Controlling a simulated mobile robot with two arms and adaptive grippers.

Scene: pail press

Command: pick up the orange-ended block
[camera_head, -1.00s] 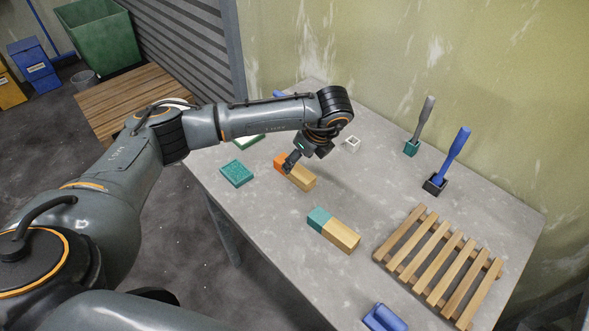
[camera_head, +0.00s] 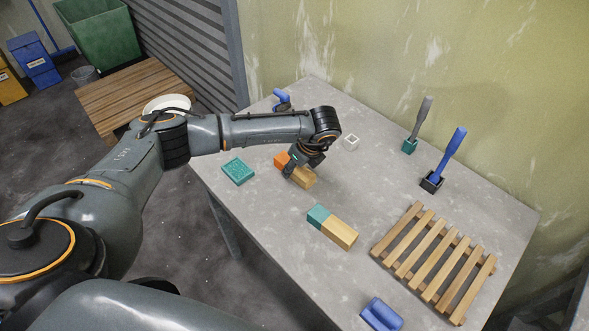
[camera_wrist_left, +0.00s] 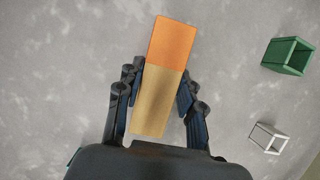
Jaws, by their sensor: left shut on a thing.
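The orange-ended block (camera_head: 281,160) is a long wooden block with one orange end and a plain wood end. It is on the grey table, under my left gripper (camera_head: 290,168). In the left wrist view the block (camera_wrist_left: 165,70) lies between the two fingers of my left gripper (camera_wrist_left: 159,88), which is shut on the plain wood part. The orange end sticks out beyond the fingertips. Whether the block touches the table I cannot tell. My right gripper is not in view.
A teal-ended block (camera_head: 332,226) lies nearer on the table. A wooden rack (camera_head: 434,262) is at the right. A teal sponge-like piece (camera_head: 238,171) lies left of the block. Two brushes stand in holders (camera_head: 410,145) (camera_head: 432,182) at the back right. A blue piece (camera_head: 381,314) is at the front.

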